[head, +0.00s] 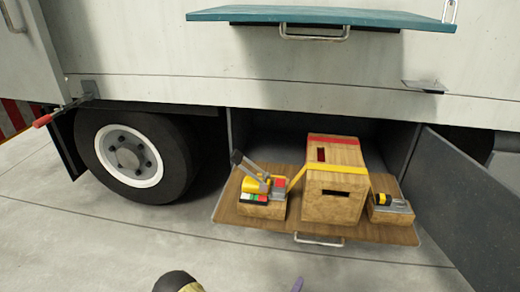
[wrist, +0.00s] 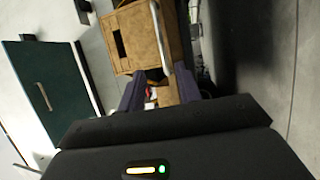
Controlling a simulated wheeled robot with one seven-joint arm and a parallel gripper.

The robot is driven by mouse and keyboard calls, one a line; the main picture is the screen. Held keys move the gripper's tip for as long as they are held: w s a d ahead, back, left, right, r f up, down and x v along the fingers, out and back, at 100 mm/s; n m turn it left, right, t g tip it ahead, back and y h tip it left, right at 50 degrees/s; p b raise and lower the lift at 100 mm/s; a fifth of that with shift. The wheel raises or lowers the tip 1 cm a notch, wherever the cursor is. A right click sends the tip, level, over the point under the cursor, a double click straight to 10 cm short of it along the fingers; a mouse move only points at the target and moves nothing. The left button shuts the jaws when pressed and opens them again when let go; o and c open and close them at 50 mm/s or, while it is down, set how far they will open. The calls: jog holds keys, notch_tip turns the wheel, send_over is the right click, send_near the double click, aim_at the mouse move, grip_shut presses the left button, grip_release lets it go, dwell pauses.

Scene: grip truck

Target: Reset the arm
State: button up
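My gripper (wrist: 160,90) shows in the wrist view as two dark purple fingers standing apart, with nothing visibly held between them. Beyond the gap I see part of a wooden surface and small red, white and yellow bits, too blurred to name. In the head view, a dark rounded part at the bottom edge looks like my arm, and a small purple tip at the bottom may be a fingertip. The rest of the arm is out of frame.
A wooden tray (head: 390,235) juts from the truck's open lower compartment. On it stand a wooden box (head: 332,205), a yellow tool (head: 256,187) on a block and a smaller block (head: 392,212). A compartment door (head: 465,205) hangs open at right. A teal panel (head: 330,16) projects above. Floor in front is clear.

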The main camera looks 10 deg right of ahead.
jog(key=w+a+r+m+g+y+p, duration=0.1)
jog(key=w+a+m+g+y+p, duration=0.1)
jog(key=w+m+g+y, duration=0.45)
jog(key=s+a+r+m+g+y+p, duration=0.1)
jog(key=a+r+m+g+y+p, duration=0.2)
jog(key=r, duration=0.8)
jog(key=s+d+r+g+y+p, duration=0.1)
jog(key=s+d+r+g+y, duration=0.1)
jog(key=s+r, duration=0.5)
jog(key=s+d+r+g+y, duration=0.1)
jog(key=s+d+r+g, duration=0.15)
jog(key=s+r, duration=0.45)
notch_tip(320, 180, up, 40)
jog(key=w+t+p, duration=0.1)
jog(key=w+p, duration=0.1)
jog(key=p, duration=3.6)
jog(key=shift+w, duration=0.3)
